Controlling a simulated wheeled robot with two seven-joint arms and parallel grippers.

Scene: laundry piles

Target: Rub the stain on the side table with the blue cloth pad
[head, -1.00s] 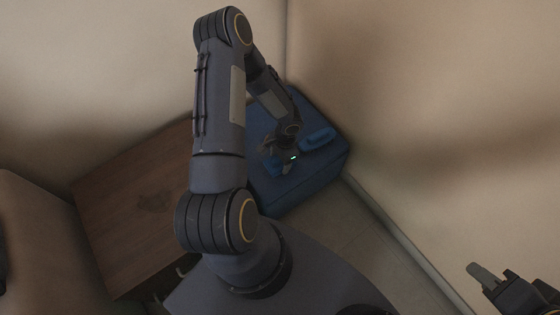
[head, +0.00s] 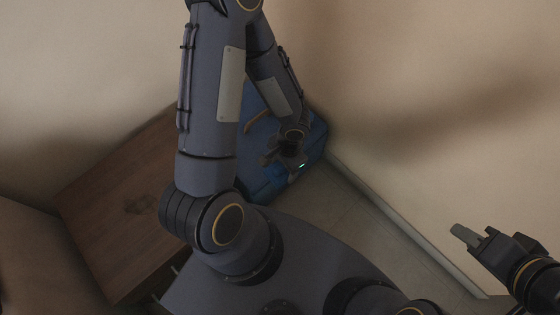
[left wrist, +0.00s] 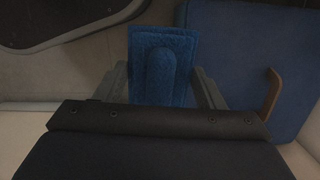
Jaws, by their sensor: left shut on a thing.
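The wooden side table (head: 100,215) stands at the left in the head view, with a dark stain (head: 140,205) on its top, left of my arm. My left gripper (head: 288,162) is over the blue case, right of the table. In the left wrist view my left gripper (left wrist: 166,88) is shut on the blue cloth pad (left wrist: 160,65), which has a raised strip along its middle. The pad is hard to make out in the head view. My right gripper (head: 474,236) is at the lower right, away from the table; its finger gap is unclear.
A blue case (head: 314,135) with a brown handle (head: 259,121) stands in the corner beside the table; it also shows in the left wrist view (left wrist: 235,60). Walls close in behind and at the right. A strip of floor (head: 345,200) is clear.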

